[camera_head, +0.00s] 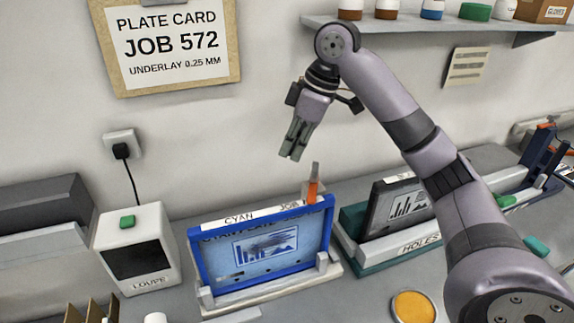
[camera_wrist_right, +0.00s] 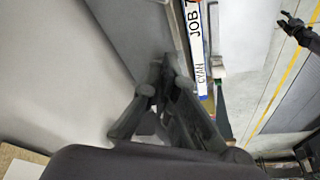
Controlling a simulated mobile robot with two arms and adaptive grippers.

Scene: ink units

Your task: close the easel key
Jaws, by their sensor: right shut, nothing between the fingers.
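The easel (camera_head: 330,272) holds a blue-framed plate (camera_head: 262,252) with a label strip reading CYAN and JOB along its top.
A teal holder marked HOLES (camera_head: 420,242) with a dark plate stands right of the easel. A white LOUPE box (camera_head: 137,250) stands left. An orange-yellow round dish (camera_head: 413,307) sits at front right. A shelf (camera_head: 450,24) with jars hangs above, and a JOB 572 card hangs on the wall.

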